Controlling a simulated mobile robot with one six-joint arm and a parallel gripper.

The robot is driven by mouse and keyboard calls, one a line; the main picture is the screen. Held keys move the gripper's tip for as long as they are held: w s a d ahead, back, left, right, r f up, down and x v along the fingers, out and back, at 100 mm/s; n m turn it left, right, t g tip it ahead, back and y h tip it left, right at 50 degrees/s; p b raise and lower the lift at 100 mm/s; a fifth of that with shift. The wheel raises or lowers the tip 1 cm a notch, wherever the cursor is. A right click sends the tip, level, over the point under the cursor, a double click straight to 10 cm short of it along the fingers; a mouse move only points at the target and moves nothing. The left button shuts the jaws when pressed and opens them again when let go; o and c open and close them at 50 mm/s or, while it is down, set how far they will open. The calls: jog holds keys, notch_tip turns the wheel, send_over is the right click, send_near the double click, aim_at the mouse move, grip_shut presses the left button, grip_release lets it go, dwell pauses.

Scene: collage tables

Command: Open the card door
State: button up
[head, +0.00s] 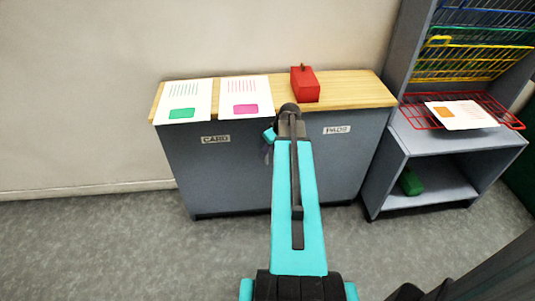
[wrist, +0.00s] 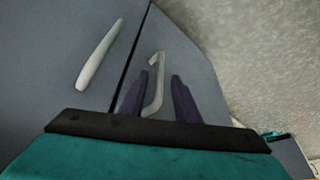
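The grey cabinet's card door (head: 212,165), labelled CARD, is at the left in the head view and looks shut. The PADS door (head: 337,160) is to its right. My gripper (head: 267,152) is in front of the cabinet near the middle, mostly hidden behind my arm. In the wrist view my gripper (wrist: 155,85) is open, with a pale hooked handle (wrist: 157,72) between its dark fingers. Whether the fingers touch it I cannot tell. A second pale handle (wrist: 98,55) is on the other panel, across a dark seam. No label shows there.
The floor (head: 110,245) at left is clear.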

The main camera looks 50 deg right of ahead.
aim_at(267, 162)
jog(key=shift+x, duration=2.85)
jog(key=shift+c, duration=0.4)
